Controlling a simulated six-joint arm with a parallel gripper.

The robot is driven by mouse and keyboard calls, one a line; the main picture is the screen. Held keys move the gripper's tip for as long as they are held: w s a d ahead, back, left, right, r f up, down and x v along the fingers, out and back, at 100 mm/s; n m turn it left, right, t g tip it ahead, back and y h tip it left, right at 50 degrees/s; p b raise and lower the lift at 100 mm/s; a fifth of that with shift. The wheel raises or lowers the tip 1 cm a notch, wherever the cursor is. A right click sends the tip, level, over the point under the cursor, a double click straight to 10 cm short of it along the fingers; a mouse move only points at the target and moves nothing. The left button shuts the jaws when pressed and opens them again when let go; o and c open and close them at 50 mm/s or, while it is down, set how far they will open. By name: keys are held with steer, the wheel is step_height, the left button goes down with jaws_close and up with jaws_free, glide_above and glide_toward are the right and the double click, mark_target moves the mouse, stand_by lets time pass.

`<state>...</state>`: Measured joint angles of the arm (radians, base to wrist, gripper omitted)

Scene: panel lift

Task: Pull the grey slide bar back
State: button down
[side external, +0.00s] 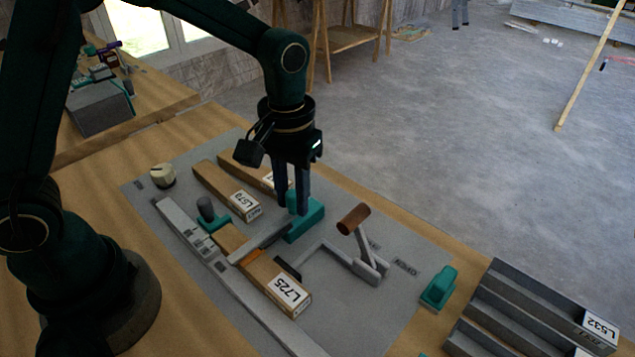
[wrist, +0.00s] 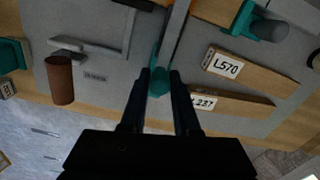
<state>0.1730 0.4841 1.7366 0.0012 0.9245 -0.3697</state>
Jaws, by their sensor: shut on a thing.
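The grey slide bar (side external: 266,240) crosses over the labelled wooden block L725 (side external: 290,287) on the grey panel (side external: 345,315). Its far end meets a teal block (side external: 310,222). In the wrist view the bar (wrist: 175,28) runs up from between my fingers. My gripper (side external: 292,207) points down at the teal end of the bar. In the wrist view my gripper (wrist: 160,74) has its fingers on both sides of a teal piece (wrist: 159,84) and is shut on it. The exact contact is partly hidden by the fingers.
A lever with a brown handle (side external: 353,218) stands right of the gripper. Wooden block L570 (side external: 222,188) and another block lie to the left. A cream knob (side external: 162,175), a dark knob (side external: 206,208) and a long grey rail (side external: 235,282) are also there. Grey trays (side external: 515,315) stand front right.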

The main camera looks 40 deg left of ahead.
steer(key=shift+w, duration=3.4)
steer(key=c, duration=0.7)
jaws_free()
steer(key=shift+o, duration=0.2)
steer(key=shift+r, duration=2.55)
